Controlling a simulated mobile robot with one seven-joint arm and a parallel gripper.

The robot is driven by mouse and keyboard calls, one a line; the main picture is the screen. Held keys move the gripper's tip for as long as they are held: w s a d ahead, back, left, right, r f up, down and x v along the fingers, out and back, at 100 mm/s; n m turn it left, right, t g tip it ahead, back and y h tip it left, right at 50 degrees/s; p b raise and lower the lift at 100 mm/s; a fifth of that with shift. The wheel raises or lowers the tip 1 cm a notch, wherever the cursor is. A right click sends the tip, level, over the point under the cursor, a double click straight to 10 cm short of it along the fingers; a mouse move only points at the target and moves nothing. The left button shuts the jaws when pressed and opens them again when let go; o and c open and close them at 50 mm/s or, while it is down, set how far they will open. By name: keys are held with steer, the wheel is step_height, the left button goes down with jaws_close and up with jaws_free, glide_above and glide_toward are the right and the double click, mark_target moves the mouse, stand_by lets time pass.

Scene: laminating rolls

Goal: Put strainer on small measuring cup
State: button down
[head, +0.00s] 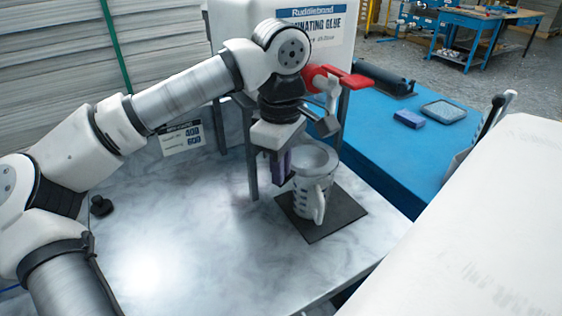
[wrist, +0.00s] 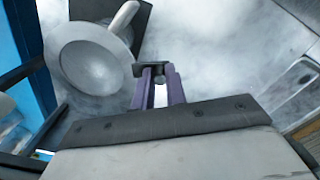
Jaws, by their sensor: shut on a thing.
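The small measuring cup (head: 309,199) is pale with dark markings and stands upright on a dark square mat. Its curved handle (wrist: 124,17) shows at the top of the wrist view. The grey, round strainer (head: 314,156) lies over the cup's mouth, roughly level. From above, the strainer (wrist: 95,66) hides most of the cup; I cannot tell whether its rim rests fully on it. My gripper (head: 284,168) points down just left of the cup. Its purple fingers (wrist: 158,82) are shut on a small dark piece at the strainer's edge, which looks like its handle.
A dark mat (head: 345,210) lies under the cup on the marbled table (head: 190,240). A red tap (head: 340,78) of the glue container (head: 235,25) hangs above and behind the cup. A black stand leg (head: 250,155) is close to my gripper.

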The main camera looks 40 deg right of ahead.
steer(key=shift+f+b, duration=0.3)
steer(key=c, duration=1.4)
jaws_free()
steer(key=shift+c, duration=0.2)
step_height(320, 180, up, 13)
steer(key=shift+f, duration=0.2)
